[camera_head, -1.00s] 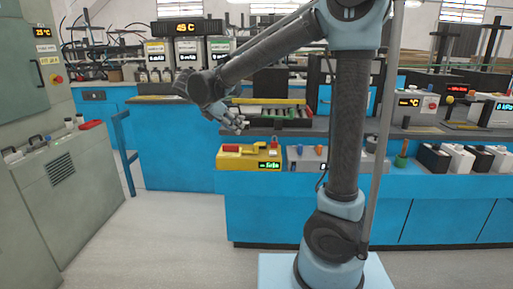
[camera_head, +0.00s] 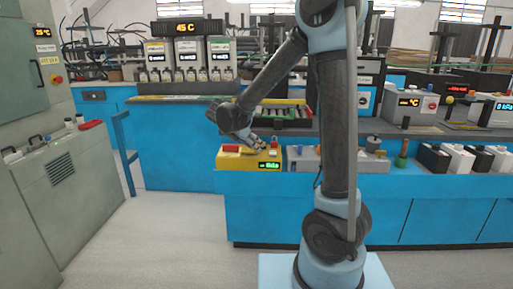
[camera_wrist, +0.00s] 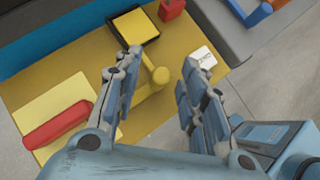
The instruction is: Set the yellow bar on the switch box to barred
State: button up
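The yellow switch box (camera_head: 230,162) sits on the front of the blue bench in the head view, with a green lit readout (camera_head: 269,166) too small to read. In the wrist view its yellow top (camera_wrist: 85,63) fills the middle. A yellow bar with a round knob (camera_wrist: 160,76) stands up from it, between my fingers. My gripper (camera_wrist: 158,95) is open, one finger on each side of the bar, with gaps visible. It also shows low over the box in the head view (camera_head: 260,146). The bar is hidden in the head view.
The box top also carries a red handle (camera_wrist: 58,125), a black-framed yellow pad (camera_wrist: 133,27), a white label (camera_wrist: 202,58) and a small red block (camera_wrist: 171,9). A grey box (camera_head: 335,162) stands close on the right. Behind is a tray of cylinders (camera_head: 290,113).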

jog(key=shift+x, duration=0.85)
grip_shut()
jog(key=shift+a, duration=1.4)
grip_release()
jog(key=shift+w, duration=0.1)
jog(key=v, duration=1.2)
